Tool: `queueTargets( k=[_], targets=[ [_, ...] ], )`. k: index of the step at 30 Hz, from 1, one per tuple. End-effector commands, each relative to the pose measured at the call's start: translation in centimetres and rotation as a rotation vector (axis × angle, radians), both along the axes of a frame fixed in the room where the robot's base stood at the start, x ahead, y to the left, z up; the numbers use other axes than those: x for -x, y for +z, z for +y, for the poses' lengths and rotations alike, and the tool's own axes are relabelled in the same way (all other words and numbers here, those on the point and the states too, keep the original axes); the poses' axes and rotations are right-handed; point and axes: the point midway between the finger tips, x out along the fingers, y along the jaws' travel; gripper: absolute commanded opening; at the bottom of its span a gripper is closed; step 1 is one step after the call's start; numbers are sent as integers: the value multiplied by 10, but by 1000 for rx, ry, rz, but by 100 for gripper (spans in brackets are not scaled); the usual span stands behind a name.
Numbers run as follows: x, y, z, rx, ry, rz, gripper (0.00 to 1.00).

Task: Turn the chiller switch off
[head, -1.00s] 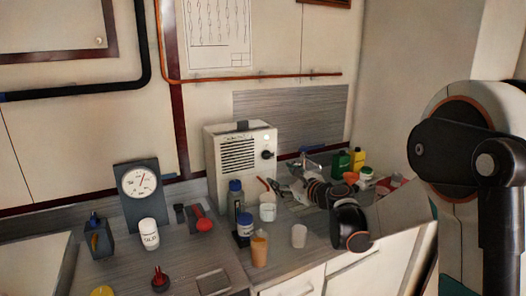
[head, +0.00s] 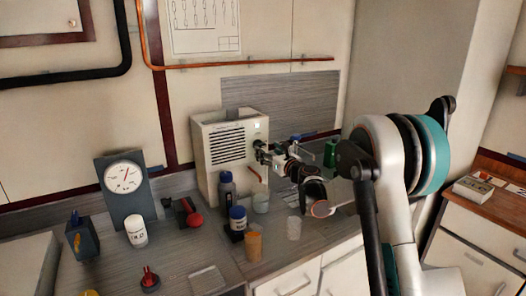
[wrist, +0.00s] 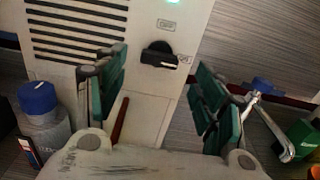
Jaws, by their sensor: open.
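The chiller is a white box (head: 232,150) with dark vent slots at the back of the counter. In the head view my gripper hides most of the knob. My gripper (head: 268,152) is in front of the chiller's right side. In the wrist view its two green-padded fingers (wrist: 161,75) are apart, with the knob framed between them and nothing held. I cannot tell whether they touch the panel.
Blue-capped bottles (head: 227,190) and a clear cup (head: 261,202) stand just before the chiller. An orange cup (head: 253,246) and a pale cup (head: 293,228) are nearer the counter edge. A dial gauge (head: 124,178) stands left. A tap (wrist: 270,125) and green container (wrist: 304,132) are right.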

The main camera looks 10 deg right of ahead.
Motion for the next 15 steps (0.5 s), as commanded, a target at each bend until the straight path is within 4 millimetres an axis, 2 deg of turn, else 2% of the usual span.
queueTargets(
  k=[6, 15],
  targets=[
    [-32, -1, 10, 1, 0, 0, 63],
    [-45, 0, 14, 1, 0, 0, 63]
  ],
)
